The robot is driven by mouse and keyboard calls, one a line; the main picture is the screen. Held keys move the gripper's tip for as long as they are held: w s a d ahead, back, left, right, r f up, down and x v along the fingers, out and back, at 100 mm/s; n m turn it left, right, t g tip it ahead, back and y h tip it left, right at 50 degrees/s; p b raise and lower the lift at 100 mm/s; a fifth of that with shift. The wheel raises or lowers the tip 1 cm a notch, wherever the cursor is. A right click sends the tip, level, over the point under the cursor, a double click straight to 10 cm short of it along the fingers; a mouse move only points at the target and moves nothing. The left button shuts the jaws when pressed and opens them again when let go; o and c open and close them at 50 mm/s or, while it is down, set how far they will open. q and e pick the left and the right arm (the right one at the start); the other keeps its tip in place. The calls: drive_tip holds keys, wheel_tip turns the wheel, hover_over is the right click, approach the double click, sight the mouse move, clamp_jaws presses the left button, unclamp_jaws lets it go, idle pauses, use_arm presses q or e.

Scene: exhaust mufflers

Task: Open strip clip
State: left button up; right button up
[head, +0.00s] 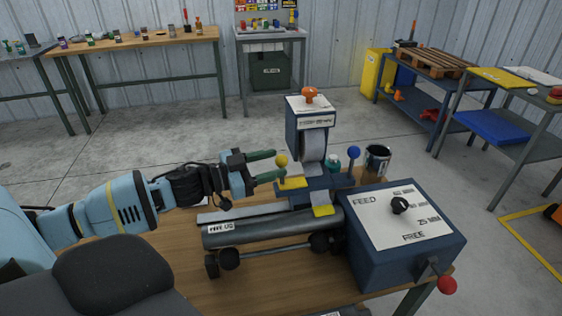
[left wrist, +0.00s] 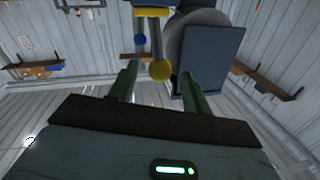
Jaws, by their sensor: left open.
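A machine with a blue upright housing (head: 306,128) and a roll of grey strip (head: 313,150) stands at the back of the bench. Low on it are a yellow ball-ended lever (head: 281,161) with a yellow plate (head: 291,184) and a blue ball-ended lever (head: 354,153). I cannot tell for sure which part is the strip clip. My left gripper (head: 273,164) is open and empty, with its green fingers at the yellow ball. In the left wrist view the yellow ball (left wrist: 160,71) shows between the two fingers, with no visible grip on it. My right gripper is out of view.
A dark muffler tube (head: 265,231) lies on rollers in front of the machine. A blue control box (head: 400,235) with a dial and a red-knobbed crank (head: 446,284) stands to the right. A dark can (head: 377,160) is behind it. The wooden bench top (head: 190,260) is clear at left.

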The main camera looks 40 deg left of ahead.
use_arm(q)
drive_tip(key=shift+x, duration=1.5)
clamp_jaws()
